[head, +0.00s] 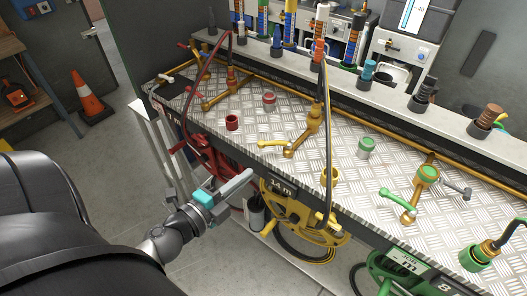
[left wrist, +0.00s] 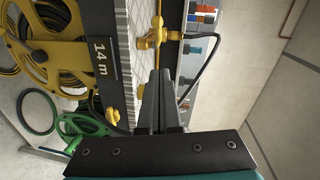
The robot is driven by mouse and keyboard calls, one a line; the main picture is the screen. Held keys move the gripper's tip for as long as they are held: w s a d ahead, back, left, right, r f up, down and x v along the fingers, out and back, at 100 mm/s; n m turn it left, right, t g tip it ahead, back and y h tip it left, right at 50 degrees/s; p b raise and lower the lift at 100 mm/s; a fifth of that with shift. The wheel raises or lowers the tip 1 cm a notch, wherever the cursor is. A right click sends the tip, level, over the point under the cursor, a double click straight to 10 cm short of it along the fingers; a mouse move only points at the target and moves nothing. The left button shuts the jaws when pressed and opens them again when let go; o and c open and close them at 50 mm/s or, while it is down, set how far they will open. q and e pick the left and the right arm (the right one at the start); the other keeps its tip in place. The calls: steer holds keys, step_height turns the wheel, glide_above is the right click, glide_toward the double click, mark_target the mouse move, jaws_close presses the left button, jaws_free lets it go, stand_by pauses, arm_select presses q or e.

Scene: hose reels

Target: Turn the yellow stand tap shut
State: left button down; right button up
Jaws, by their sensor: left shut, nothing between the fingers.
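The yellow stand tap (head: 312,122) rises from the treadplate bench top in the head view. Its yellow lever (head: 270,144) points left from the lower end of the brass body. My right gripper is not in view.
A yellow hose reel (head: 305,222) hangs below the edge, with a red reel (head: 208,150) left of it. A dark hose (head: 327,130) arches beside the tap. A green-levered tap (head: 408,205) stands at the right. An orange cone (head: 88,99) is on the floor.

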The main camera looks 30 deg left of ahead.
arm_select(q)
steer(key=p, duration=0.1)
glide_toward(272, 145)
steer(key=w+d, duration=0.3)
steer(key=shift+w+a+f+b, duration=0.2)
steer(key=shift+w+a, duration=0.35)
steer(key=shift+w, duration=0.15)
steer(key=shift+w+a+f+b, duration=0.2)
steer(key=shift+w+a, duration=0.4)
steer(key=shift+w, duration=0.15)
steer(key=shift+a, duration=0.1)
steer(key=shift+w+a+m+h+b, duration=0.15)
steer(key=shift+m+h+b, duration=0.2)
steer(key=shift+h, duration=0.25)
